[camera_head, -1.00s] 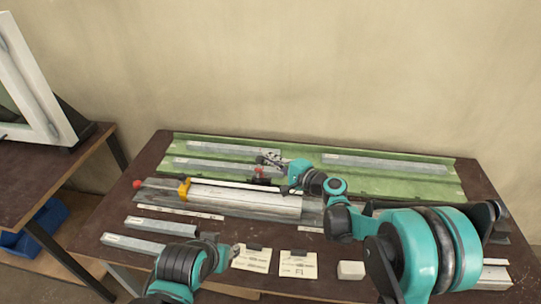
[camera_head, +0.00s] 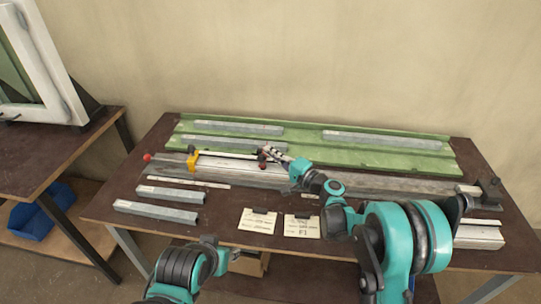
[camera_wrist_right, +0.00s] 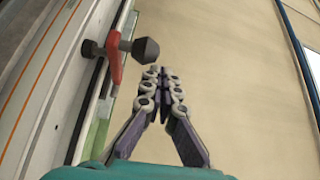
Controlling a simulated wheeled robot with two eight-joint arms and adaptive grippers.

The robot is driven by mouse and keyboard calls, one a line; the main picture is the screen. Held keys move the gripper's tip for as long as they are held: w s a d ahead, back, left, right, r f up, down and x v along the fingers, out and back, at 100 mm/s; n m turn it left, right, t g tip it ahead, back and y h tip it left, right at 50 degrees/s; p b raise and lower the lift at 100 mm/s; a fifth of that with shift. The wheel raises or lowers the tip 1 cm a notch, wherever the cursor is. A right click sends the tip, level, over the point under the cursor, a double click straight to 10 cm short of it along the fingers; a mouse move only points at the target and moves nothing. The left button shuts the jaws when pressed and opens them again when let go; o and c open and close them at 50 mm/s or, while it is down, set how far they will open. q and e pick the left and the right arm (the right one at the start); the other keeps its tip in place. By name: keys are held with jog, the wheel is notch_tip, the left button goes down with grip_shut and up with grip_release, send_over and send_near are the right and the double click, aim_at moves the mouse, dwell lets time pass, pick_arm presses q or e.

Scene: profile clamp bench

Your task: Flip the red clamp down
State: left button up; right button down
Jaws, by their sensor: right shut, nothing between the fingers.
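The red clamp (camera_wrist_right: 115,57) shows in the right wrist view as a red lever with a black knob, mounted at the edge of a pale rail. In the head view the clamp (camera_head: 262,164) is small and partly hidden beside my right gripper. My right gripper (camera_head: 269,152) is shut and empty, just by the clamp. In the wrist view its fingertips (camera_wrist_right: 164,72) are together, right of and below the black knob, with a small gap in the picture. My left arm is low in the head view; its gripper (camera_head: 236,254) is small and its jaws are unclear.
A long metal profile fixture (camera_head: 225,167) with a yellow clamp (camera_head: 193,161) and red ball handle lies across the brown bench (camera_head: 110,200). A green tray (camera_head: 300,140) holds loose profiles behind it. Two paper cards (camera_head: 258,220) and grey bars (camera_head: 157,211) lie in front.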

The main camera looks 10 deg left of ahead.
jog(key=shift+s+f+n+y+b, duration=0.3)
jog(key=shift+f+n+y+b, duration=0.1)
jog(key=shift+f+n, duration=0.3)
pick_arm(q)
jog(key=shift+s+f, duration=0.35)
jog(key=shift+f, duration=0.15)
pick_arm(e)
jog(key=shift+s+a, duration=0.1)
jog(key=shift+s, duration=0.05)
jog(key=v, duration=0.7)
jog(key=shift+d, duration=0.4)
